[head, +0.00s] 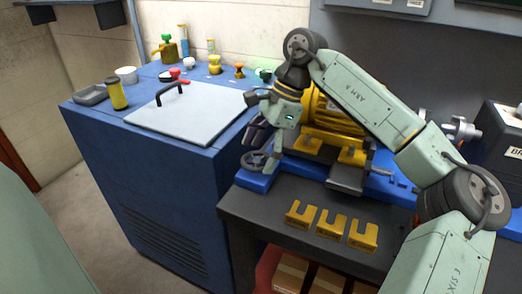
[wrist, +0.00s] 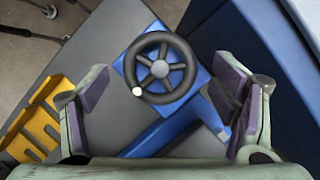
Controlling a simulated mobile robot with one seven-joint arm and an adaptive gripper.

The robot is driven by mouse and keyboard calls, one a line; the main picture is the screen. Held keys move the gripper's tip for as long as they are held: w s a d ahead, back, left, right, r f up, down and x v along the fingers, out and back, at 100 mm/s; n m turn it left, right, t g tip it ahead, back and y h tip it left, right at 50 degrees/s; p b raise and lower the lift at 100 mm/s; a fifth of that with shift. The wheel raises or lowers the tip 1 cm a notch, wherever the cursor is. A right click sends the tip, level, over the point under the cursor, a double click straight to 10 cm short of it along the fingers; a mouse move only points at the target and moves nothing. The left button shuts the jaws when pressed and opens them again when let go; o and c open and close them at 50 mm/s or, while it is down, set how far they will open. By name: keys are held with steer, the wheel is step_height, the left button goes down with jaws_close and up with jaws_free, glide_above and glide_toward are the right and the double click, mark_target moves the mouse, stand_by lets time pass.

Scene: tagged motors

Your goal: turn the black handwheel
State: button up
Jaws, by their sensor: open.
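The black handwheel (wrist: 160,68) shows whole in the wrist view, with several spokes, a grey hub and a small pale knob on its rim at the lower left. It is mounted on a blue block (wrist: 188,104). In the head view the handwheel (head: 254,162) sits at the left end of the bench, partly covered by my gripper (head: 262,138). My gripper (wrist: 160,112) is open and empty in the wrist view. Its two padded fingers stand apart to the left and right of the wheel, and neither appears to touch the rim.
A yellow motor (head: 322,110) stands on the blue bed right of the handwheel. Yellow slotted shims (head: 330,227) lie on the dark bench top (head: 270,215). A blue cabinet (head: 160,185) with a white lid (head: 190,110) stands close on the left, with small items behind.

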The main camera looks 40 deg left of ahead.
steer(key=v, duration=1.2)
steer(key=shift+d, duration=0.1)
stand_by(0.4)
